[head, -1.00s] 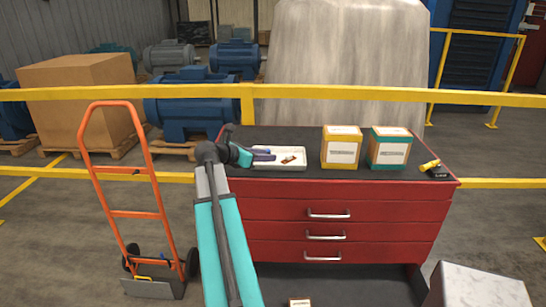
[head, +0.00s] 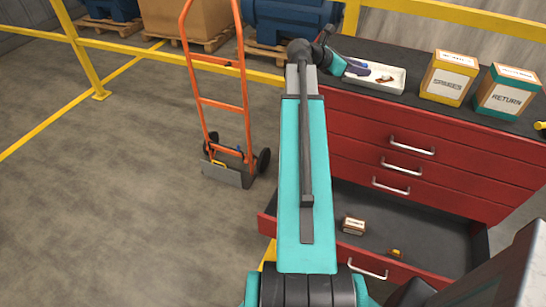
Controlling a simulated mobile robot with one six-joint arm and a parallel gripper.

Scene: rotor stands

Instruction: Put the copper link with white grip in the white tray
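The white tray (head: 397,84) sits on top of the red cabinet, at the upper right of the head view. A small copper-brown piece (head: 384,79) lies inside it, toward its right part. It looks like the copper link, but it is too small for me to make out its white grip clearly. My gripper (head: 358,69) is over the left part of the tray, with its dark fingers pointing right toward the copper piece. A gap shows between the fingertips and the piece. The finger opening is too small to judge.
A yellow SPARES box (head: 447,83) and a green RETURN box (head: 505,96) stand right of the tray. The cabinet's bottom drawer (head: 430,225) is open, holding a small carton (head: 353,226) and a small orange-yellow item (head: 396,253). An orange hand truck (head: 217,107) stands left.

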